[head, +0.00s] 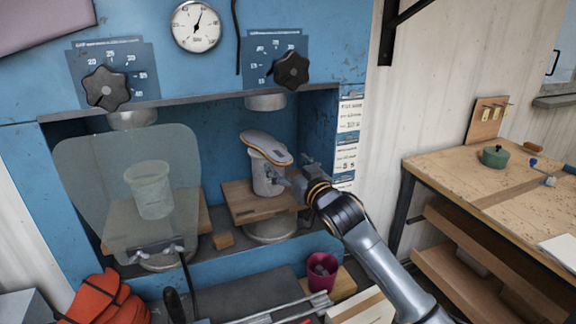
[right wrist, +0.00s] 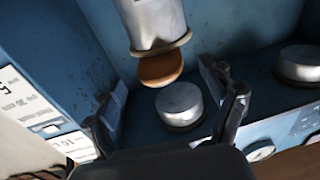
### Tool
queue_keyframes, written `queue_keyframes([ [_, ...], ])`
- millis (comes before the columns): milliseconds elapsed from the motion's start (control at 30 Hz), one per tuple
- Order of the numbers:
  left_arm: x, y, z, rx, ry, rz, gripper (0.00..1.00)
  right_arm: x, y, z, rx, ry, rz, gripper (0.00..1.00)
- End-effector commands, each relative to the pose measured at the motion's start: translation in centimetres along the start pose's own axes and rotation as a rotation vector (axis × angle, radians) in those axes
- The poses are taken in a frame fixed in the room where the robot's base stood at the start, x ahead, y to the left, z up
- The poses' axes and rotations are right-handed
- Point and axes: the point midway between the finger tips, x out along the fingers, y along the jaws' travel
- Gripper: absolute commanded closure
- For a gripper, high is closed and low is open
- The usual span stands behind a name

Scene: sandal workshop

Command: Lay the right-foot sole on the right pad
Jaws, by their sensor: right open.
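The sole (head: 266,146), pale on top with a tan edge, lies tilted on top of the pale right pad (head: 264,180) in the press's right bay. In the right wrist view, which looks upside down, a tan-brown rounded piece (right wrist: 160,70) shows at the end of the pad (right wrist: 155,22), above a ring. My right gripper (head: 283,181) is open, close to the right side of the pad. My left gripper is not in view.
The pad stands on a wooden board (head: 240,203) under a metal ram (head: 266,101). A clear shield (head: 85,175) covers the left bay and its pad. Red gloves (head: 105,303) and a magenta cup (head: 322,282) are in front. A wooden workbench (head: 440,165) stands at right.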

Motion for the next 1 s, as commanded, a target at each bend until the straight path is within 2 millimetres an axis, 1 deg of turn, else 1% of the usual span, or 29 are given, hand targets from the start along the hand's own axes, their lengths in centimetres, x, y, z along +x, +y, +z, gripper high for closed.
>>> queue_keyframes([
  [267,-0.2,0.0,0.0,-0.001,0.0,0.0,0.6,-0.3,0.0,0.0,0.0,-0.001,0.0,0.17],
  [1000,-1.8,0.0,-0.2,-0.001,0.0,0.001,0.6,-3.2,0.0,-0.1,0.001,-0.001,0.0,0.17],
])
